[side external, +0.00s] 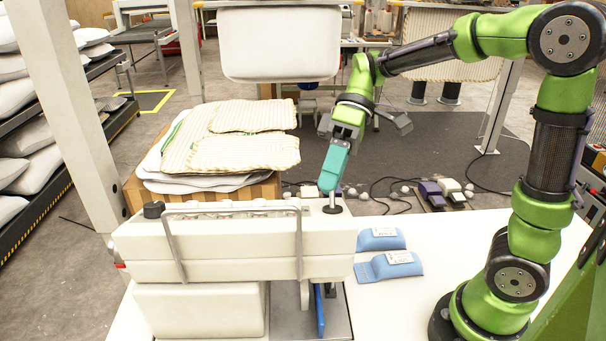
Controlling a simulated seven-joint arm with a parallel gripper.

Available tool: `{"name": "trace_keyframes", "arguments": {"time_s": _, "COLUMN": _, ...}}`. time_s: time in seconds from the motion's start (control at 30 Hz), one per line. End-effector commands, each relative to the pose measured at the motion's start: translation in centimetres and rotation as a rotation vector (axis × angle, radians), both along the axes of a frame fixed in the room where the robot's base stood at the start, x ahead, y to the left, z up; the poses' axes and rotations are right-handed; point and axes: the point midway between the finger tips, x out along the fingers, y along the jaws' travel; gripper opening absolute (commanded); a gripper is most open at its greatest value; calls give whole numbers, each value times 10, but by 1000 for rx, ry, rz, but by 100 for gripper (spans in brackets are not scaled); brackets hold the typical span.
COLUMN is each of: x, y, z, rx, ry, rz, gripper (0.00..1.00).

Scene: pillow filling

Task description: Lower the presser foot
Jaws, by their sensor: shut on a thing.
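A cream sewing machine (210,242) stands in the front, with its back and a metal bar handle toward the camera. My gripper (329,188) has teal fingers pointing down at the right end of the machine's top. It is shut at a small metal post with a dark round base (332,209); the fingers cover most of what they hold. I cannot make out the presser foot itself. A blue upright part (320,309) shows under the machine's right end, beside a metal rod (304,294).
A shelf of pillows (28,137) is at left. Cables and foot pedals (443,191) lie on the floor.

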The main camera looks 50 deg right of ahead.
Motion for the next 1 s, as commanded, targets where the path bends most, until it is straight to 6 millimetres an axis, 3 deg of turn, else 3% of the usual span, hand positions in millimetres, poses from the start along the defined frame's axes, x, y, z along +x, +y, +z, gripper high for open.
{"name": "trace_keyframes", "arguments": {"time_s": 0.77, "x": 4, "y": -4, "z": -4, "rx": 71, "ry": 71, "rz": -1, "gripper": 0}}
{"name": "trace_keyframes", "arguments": {"time_s": 0.8, "x": 4, "y": -4, "z": -4, "rx": 71, "ry": 72, "rz": -1, "gripper": 30}}
{"name": "trace_keyframes", "arguments": {"time_s": 0.93, "x": 4, "y": -4, "z": -4, "rx": 71, "ry": 72, "rz": -1, "gripper": 49}}
{"name": "trace_keyframes", "arguments": {"time_s": 1.0, "x": 3, "y": -4, "z": -4, "rx": 71, "ry": 73, "rz": -1, "gripper": 49}}
